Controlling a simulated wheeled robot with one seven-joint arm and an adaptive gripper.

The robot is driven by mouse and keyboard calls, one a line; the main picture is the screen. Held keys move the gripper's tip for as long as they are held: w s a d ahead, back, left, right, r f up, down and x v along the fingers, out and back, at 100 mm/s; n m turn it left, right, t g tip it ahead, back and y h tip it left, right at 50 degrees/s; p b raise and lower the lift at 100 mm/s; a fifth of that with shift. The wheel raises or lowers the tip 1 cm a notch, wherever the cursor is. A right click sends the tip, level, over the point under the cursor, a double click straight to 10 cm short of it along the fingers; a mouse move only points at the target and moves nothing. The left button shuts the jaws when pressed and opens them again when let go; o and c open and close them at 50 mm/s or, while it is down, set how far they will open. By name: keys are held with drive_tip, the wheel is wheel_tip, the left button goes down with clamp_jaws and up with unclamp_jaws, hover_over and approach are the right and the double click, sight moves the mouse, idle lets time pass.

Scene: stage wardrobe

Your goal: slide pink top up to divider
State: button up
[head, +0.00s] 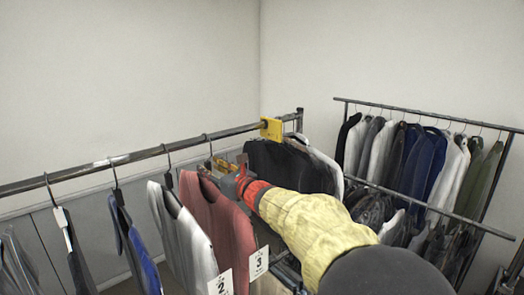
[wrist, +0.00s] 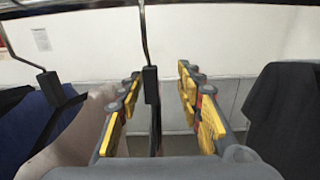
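The pink top (head: 222,225) hangs on the front rail in the head view, just left of the tag marked 3. The yellow divider (head: 271,128) sits on the same rail to its right, with a gap of bare rail between. My gripper (head: 237,182) is beside the top's upper right, partly hidden by it. In the wrist view my gripper (wrist: 160,88) is open, its yellow-padded fingers apart. A hanger stem with a black block (wrist: 151,86) stands between them, nearer the left finger; it appears to be the pink top's. The divider is not clear in the wrist view.
A pale top (head: 185,235) with tag 2 hangs close left of the pink top, with blue garments (head: 140,245) farther left. Black clothes (head: 285,165) hang right of the divider. A second rack (head: 430,125) stands at the right.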

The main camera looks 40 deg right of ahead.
drive_tip(key=d+b, duration=0.4)
drive_tip(key=d, duration=1.4)
drive_tip(key=shift+w+d, duration=0.25)
drive_tip(key=shift+d, duration=0.1)
idle(1.3)
drive_tip(key=s+b, duration=0.7)
drive_tip(key=s, duration=0.6)
drive_tip(key=shift+d, duration=0.3)
drive_tip(key=shift+f, duration=0.1)
idle(0.5)
